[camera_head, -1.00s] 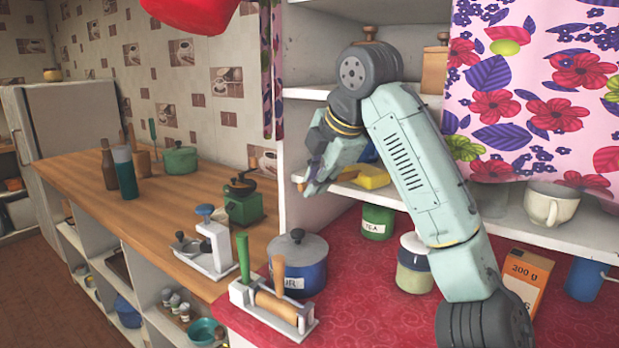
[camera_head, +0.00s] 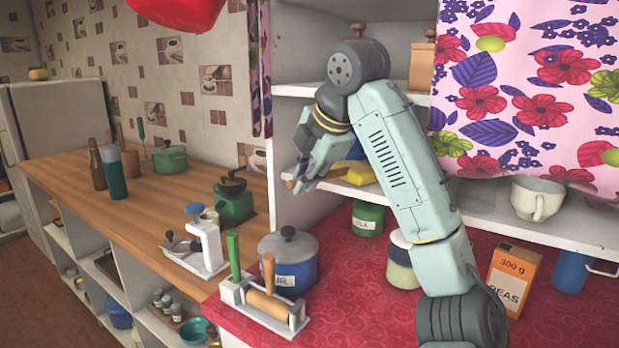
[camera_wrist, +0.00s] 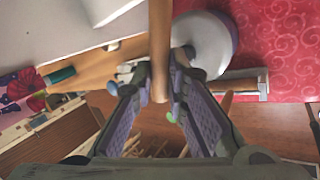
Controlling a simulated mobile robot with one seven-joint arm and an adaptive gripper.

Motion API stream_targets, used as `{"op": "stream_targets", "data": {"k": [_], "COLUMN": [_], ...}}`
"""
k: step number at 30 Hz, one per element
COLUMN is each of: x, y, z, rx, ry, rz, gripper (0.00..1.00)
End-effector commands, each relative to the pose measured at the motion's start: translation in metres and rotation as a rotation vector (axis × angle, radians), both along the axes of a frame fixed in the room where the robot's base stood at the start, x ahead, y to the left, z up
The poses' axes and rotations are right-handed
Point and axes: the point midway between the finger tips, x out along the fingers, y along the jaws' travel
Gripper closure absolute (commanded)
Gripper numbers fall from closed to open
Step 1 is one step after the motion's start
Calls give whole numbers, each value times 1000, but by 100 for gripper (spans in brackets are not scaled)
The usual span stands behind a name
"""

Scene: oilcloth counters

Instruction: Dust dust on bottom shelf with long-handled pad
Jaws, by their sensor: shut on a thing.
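My gripper (camera_head: 297,178) is at the left end of the open wall shelving, in front of the lower shelf (camera_head: 580,228). It is shut on a wooden handle, whose end (camera_head: 290,184) pokes out to the left. In the wrist view the handle (camera_wrist: 159,45) runs up between the fingers (camera_wrist: 160,95) and out of the top edge. A yellow block (camera_head: 361,174) shows at shelf height just right of the gripper; I cannot tell whether it is the pad on the handle. No dust can be made out; the curtain and my arm hide parts of the shelf.
A white cup (camera_head: 537,199) stands on the lower shelf. Below, on the red counter (camera_head: 370,290), are a blue pot (camera_head: 290,262), a green tin (camera_head: 368,219), a jar (camera_head: 400,265) and an orange box (camera_head: 513,277). A floral curtain (camera_head: 530,90) hangs at right.

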Motion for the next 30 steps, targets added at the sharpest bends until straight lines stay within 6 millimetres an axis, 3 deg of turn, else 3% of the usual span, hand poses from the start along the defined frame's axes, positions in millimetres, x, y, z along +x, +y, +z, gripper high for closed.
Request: {"op": "stream_targets", "data": {"k": [24, 30], "x": [21, 20], "y": [31, 27], "z": [0, 0], "rx": [0, 0], "ry": [0, -1], "rz": [2, 1], "gripper": [100, 100]}}
